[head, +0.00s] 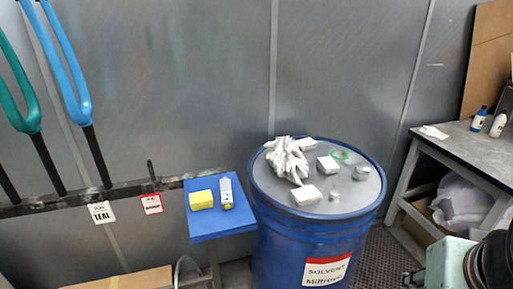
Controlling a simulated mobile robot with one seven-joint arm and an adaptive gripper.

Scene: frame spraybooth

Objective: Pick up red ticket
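The red ticket (152,204), a small white tag with a red border and a red mark, hangs from the dark rail at the left. A hook stands up from the rail just above it. A white ticket reading TEAL (101,212) hangs to its left on the same rail. My gripper is not in view. Only a pale green and black part, seemingly of my own arm, shows at the lower right corner, far from the ticket.
A blue stand (217,227) right of the ticket holds a yellow block (201,200) and a white device (226,193). A blue drum (285,244) carries gloves (287,158) and small boxes. Teal and blue forks (68,70) rise above the rail. A grey workbench (466,146) stands right.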

